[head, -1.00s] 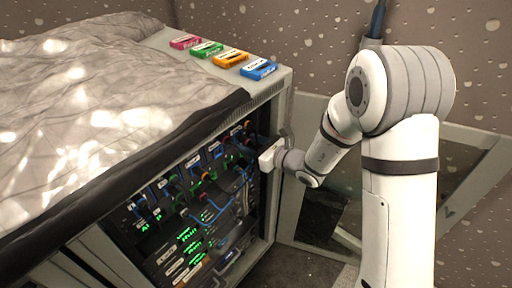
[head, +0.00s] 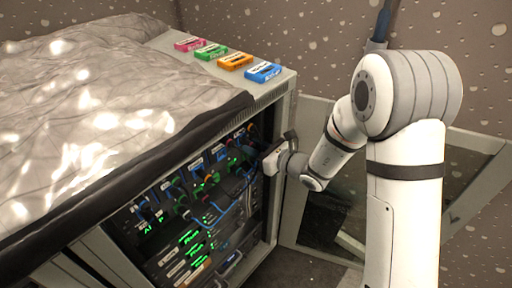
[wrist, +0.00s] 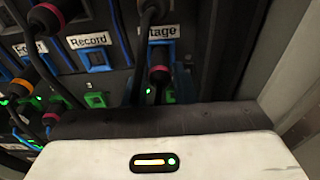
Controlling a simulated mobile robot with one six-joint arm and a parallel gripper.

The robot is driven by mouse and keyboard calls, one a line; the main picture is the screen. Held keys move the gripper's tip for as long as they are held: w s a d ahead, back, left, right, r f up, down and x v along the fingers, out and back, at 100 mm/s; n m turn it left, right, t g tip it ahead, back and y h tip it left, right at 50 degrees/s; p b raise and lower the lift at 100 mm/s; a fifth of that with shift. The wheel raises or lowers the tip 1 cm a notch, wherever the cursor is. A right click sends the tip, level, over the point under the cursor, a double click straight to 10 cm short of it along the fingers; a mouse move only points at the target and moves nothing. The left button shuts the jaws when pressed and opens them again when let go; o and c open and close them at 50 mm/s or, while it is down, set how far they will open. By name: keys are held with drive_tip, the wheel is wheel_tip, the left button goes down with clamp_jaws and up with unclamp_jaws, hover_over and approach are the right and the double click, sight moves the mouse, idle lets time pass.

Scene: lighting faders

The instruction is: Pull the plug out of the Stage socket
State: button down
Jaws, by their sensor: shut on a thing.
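The Stage label (wrist: 160,31) is at the top middle of the wrist view. Below it a dark plug with a pinkish-red ring (wrist: 159,76) shows just beyond my gripper's dark front edge. My gripper (head: 270,163) is at the right end of the rack's socket row in the head view. It also fills the bottom of the wrist view (wrist: 165,118). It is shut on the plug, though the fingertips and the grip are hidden. I cannot tell whether the plug is seated in the Stage socket or clear of it.
The Record label (wrist: 88,40) and its blue-framed socket (wrist: 97,58) are to the left. Other plugs and hanging cables crowd the rack (head: 190,215). The rack's pale right side post (head: 283,165) is close to my gripper. Coloured cassette-like blocks (head: 235,61) lie on top.

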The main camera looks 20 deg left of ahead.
drive_tip(key=shift+d, duration=0.15)
drive_tip(key=shift+f+b+v, duration=0.2)
drive_tip(key=shift+v, duration=0.85)
drive_tip(key=shift+f+b+v, duration=0.15)
drive_tip(key=shift+b+v, duration=0.05)
drive_tip(key=shift+v, duration=0.8)
drive_tip(key=shift+d, duration=0.15)
